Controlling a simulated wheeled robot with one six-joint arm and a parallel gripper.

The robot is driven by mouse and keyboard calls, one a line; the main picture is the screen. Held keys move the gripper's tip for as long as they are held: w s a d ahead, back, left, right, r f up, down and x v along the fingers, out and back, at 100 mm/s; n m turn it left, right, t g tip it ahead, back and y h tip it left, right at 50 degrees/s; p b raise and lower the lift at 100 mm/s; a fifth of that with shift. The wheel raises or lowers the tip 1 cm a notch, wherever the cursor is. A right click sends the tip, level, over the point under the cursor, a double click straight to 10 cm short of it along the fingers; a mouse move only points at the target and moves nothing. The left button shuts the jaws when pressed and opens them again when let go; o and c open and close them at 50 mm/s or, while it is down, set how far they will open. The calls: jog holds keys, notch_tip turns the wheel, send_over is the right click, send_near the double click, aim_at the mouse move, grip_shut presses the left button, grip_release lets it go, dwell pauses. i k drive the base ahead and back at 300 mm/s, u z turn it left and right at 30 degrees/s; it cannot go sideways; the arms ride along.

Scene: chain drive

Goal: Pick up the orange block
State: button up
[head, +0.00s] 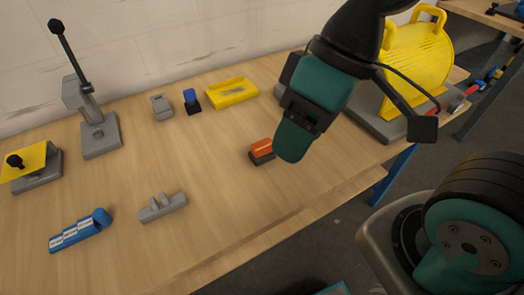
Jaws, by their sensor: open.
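The orange block (261,146) is a small piece near the middle of the wooden table. It sits on a dark base or holder (262,158). My gripper (292,148) is at the lower end of the teal arm.
A grey lever press (99,133) stands at the back left, near a yellow-topped fixture (33,167). A grey notched block (162,207) and a blue piece (80,231) lie in front. A yellow tray (231,93) is at the back. A yellow guard (416,60) stands right.

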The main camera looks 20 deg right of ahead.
aim_at(261, 152)
jog(key=u, duration=1.45)
jog(key=i, duration=0.6)
jog(key=z, duration=2.3)
